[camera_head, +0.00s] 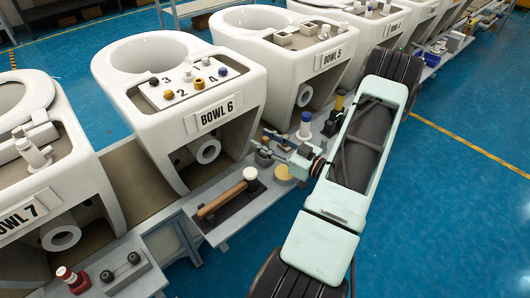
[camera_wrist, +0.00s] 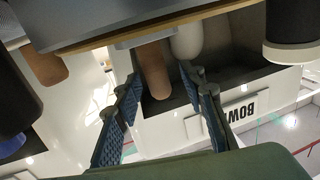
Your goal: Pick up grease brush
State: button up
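My gripper (camera_head: 270,146) reaches left over the grey shelf beside the bowl marked 6. In the wrist view its two blue-padded fingers (camera_wrist: 160,84) stand apart. A brown rounded cylinder (camera_wrist: 153,70) shows between the fingertips, with a pale one (camera_wrist: 187,40) beside it. I see no clear contact with either. A wooden-handled tool (camera_head: 222,200) lies on a dark block on the shelf, left of my gripper, with a white knob (camera_head: 250,174) at its end. I cannot tell for sure which item is the grease brush.
Bowl 6 (camera_head: 170,85) stands close behind the shelf (camera_head: 265,200). A blue-capped bottle (camera_head: 305,124), a yellow round piece (camera_head: 284,172) and a black-and-yellow item (camera_head: 338,104) are near my gripper. The blue floor (camera_head: 450,215) at right is clear.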

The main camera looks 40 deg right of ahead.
grip_shut()
jog(key=shift+r, duration=0.15)
dwell(0.4)
